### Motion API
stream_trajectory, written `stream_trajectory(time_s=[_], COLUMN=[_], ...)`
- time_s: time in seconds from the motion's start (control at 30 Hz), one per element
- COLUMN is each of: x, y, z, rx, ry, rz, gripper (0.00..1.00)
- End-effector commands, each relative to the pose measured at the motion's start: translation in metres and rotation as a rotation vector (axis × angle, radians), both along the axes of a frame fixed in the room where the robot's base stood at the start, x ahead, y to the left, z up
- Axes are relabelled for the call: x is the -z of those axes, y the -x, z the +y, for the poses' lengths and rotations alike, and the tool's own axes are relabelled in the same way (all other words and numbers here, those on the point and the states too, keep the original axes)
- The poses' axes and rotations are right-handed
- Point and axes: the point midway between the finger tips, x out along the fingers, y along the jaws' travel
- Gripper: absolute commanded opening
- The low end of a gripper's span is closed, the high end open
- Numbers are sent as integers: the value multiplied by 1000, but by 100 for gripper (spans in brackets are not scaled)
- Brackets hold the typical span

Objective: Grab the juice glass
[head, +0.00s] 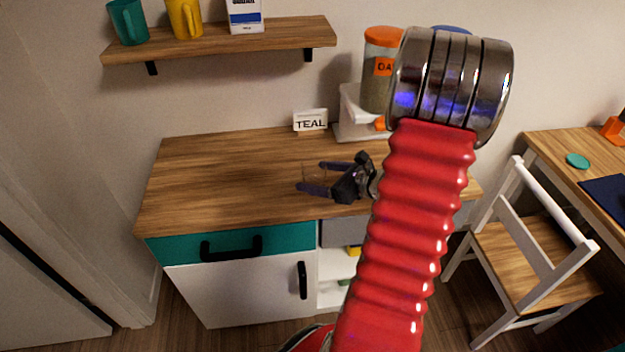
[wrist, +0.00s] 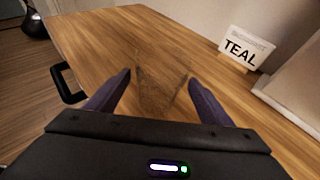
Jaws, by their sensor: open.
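The juice glass (wrist: 160,66) is clear and hard to make out; it seems to stand upright on the cabinet's wooden top. In the wrist view it shows ahead of and between my two purple fingers. My gripper (wrist: 159,79) is open, with a gap seen on each side of the glass. In the head view the faint outline of the glass (head: 316,174) shows between the fingers of my gripper (head: 310,176), low over the worktop. I cannot tell exactly how deep the glass sits between the fingers.
A TEAL sign (head: 310,121) stands behind, beside a white stand (head: 355,117) and an orange-lidded jar (head: 377,75). A shelf (head: 225,40) with a teal mug (head: 129,22), yellow mug (head: 185,18) and carton (head: 244,14) hangs above. The worktop's left (head: 215,180) is clear. A chair (head: 530,250) stands right.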

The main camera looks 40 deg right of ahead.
Motion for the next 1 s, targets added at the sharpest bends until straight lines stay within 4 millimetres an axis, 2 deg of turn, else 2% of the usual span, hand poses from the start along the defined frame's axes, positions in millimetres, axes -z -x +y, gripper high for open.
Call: stream_trajectory(time_s=[0.17,0.53,1.0], x=[2,14,15], y=[-7,-46,-49], z=[2,9,9], rx=[-2,-2,0], ry=[-1,-1,0], rz=[0,0,0], gripper=[75,75,75])
